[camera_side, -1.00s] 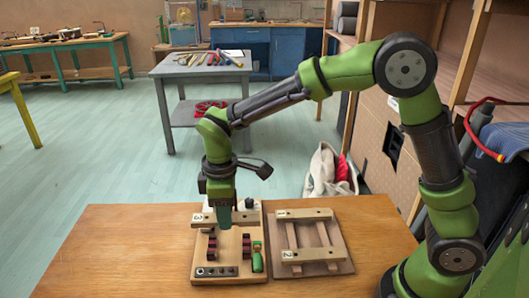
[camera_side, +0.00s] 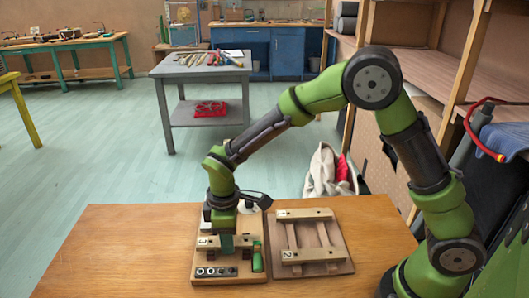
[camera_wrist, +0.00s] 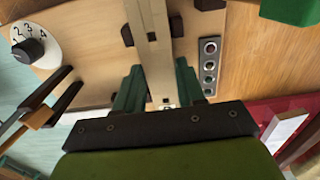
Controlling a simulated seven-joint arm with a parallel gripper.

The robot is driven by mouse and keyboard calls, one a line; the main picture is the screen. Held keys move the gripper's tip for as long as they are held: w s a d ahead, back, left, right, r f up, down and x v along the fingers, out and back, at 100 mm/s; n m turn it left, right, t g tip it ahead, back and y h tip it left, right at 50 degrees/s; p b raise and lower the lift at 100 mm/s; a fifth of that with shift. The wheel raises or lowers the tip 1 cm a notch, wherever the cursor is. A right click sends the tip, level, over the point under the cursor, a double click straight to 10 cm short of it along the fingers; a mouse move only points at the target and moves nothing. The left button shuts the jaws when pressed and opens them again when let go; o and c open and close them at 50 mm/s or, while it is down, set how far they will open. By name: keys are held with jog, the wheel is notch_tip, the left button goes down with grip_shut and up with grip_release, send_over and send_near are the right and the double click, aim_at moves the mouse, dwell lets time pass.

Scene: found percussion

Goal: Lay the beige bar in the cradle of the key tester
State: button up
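The beige bar (camera_side: 210,241), marked 3, lies across the middle of the key tester (camera_side: 232,277), at the cradle. In the wrist view the bar (camera_wrist: 157,50) runs between dark posts (camera_wrist: 127,35) of the cradle; I cannot tell whether it rests fully on its supports. My gripper (camera_side: 227,243) is low over the board with its green fingers on both sides of the bar. In the wrist view the fingers of my gripper (camera_wrist: 160,92) are close against the bar's sides. The arm and fingers hide part of the bar and cradle.
A wooden rack (camera_side: 340,255) right of the tester holds bars marked 1 (camera_side: 305,214) and 2 (camera_side: 308,256). The tester has a white numbered dial (camera_wrist: 36,44), a row of round sockets (camera_wrist: 209,65) and a green piece (camera_side: 258,258). The table's left side is clear.

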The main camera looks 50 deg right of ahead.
jog(key=o, duration=0.3)
jog(key=shift+o, duration=0.2)
jog(key=shift+r, duration=0.1)
notch_tip(320, 180, up, 12)
jog(key=s+d+r+m+t+y, duration=0.1)
jog(key=s+d+r+m+t, duration=0.2)
jog(key=s+d+m, duration=0.3)
jog(key=s+d+r+m+t+y, duration=0.1)
jog(key=s+d+r+m+t, duration=0.3)
jog(key=s, duration=0.6)
jog(key=d+r+m, duration=0.1)
jog(key=d+m, duration=0.1)
jog(key=m, duration=0.1)
jog(key=shift+s+d, duration=0.15)
jog(key=shift+s, duration=0.05)
